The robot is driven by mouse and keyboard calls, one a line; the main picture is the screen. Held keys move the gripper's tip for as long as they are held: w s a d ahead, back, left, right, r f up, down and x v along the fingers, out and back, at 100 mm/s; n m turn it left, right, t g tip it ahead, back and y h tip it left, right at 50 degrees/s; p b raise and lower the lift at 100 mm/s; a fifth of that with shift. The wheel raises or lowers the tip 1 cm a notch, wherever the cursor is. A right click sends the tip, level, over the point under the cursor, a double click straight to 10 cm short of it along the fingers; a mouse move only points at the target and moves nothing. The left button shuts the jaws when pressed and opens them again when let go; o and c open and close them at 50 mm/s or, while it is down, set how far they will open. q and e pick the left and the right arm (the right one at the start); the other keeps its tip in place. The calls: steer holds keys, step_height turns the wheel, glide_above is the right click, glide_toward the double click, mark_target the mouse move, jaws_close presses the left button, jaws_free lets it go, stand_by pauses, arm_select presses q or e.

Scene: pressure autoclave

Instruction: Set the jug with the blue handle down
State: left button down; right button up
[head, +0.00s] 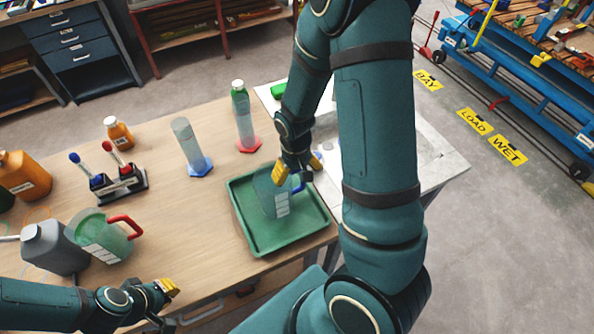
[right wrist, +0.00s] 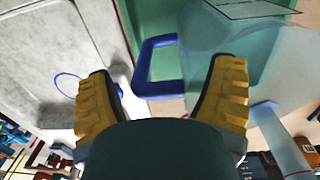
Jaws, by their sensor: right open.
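The clear jug (head: 277,196) with the blue handle (head: 299,187) appears to stand upright in the green tray (head: 282,244). My right gripper (head: 299,168) is open above the handle side of the jug. In the right wrist view, the blue handle (right wrist: 145,68) shows between the open yellow fingertips (right wrist: 160,90), just beyond them, with no finger visibly closed on it. The jug body (right wrist: 225,45) is partly behind the right-hand finger. My left gripper (head: 168,290) is at the table's front edge, far from the jug; its opening cannot be made out.
A jug with a red handle (head: 98,238) and a grey canister (head: 53,248) stand at the left. Two cylinders, on a blue base (head: 200,167) and a red base (head: 248,144), stand behind the tray. A pale slab (head: 440,165) lies at the right.

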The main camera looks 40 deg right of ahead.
arm_select(q)
steer(key=shift+r, duration=0.2)
arm_select(e)
steer(key=shift+r, duration=0.25)
arm_select(q)
steer(key=shift+r+p, duration=0.75)
steer(key=shift+p, duration=0.2)
arm_select(e)
step_height(320, 180, up, 12)
steer(key=shift+a, duration=0.2)
steer(key=shift+f, duration=0.1)
